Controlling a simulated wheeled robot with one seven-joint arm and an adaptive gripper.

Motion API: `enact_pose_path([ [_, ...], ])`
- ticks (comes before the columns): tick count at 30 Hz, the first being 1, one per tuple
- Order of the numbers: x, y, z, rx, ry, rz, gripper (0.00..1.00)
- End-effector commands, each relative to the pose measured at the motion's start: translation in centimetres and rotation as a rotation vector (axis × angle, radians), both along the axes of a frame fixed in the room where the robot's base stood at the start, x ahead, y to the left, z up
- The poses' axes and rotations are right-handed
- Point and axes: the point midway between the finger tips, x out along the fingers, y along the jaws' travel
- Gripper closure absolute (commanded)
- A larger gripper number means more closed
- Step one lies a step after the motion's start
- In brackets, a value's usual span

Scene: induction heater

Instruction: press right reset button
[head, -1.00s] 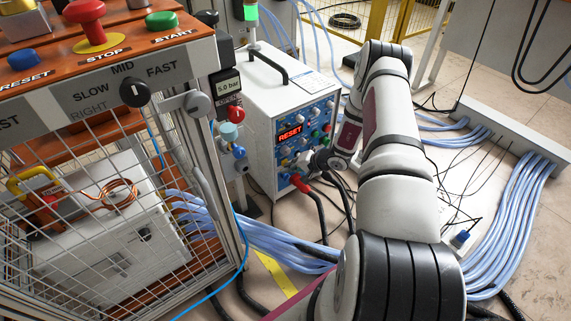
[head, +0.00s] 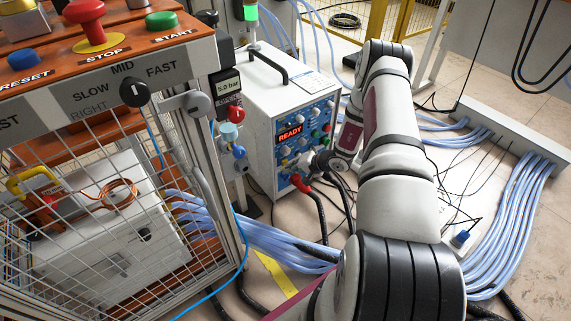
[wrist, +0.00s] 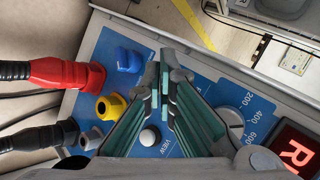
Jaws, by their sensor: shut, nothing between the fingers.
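The white heater unit (head: 262,120) with a blue front panel stands mid-picture in the head view, and its red display (head: 290,133) reads READY. My gripper (head: 316,162) is close to the lower right of the panel. In the wrist view my gripper (wrist: 168,72) is shut and empty, its fingers in front of the blue panel (wrist: 190,55). A blue button labelled RESET (head: 24,58) sits on the orange console at the left. Fingertip contact with the panel cannot be told.
A red plug (wrist: 70,74) and dark plugs with cables stick out of the panel beside my fingers. A wire-mesh cage (head: 100,235) stands at the left. Light blue hoses (head: 270,238) cross the floor below the heater.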

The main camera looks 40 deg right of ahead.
Motion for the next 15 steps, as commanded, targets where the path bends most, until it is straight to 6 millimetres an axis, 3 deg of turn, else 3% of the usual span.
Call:
enact_pose_path([
  [15, -1.03, -0.08, -0.04, 0.000, 0.002, -0.001, 1.00],
])
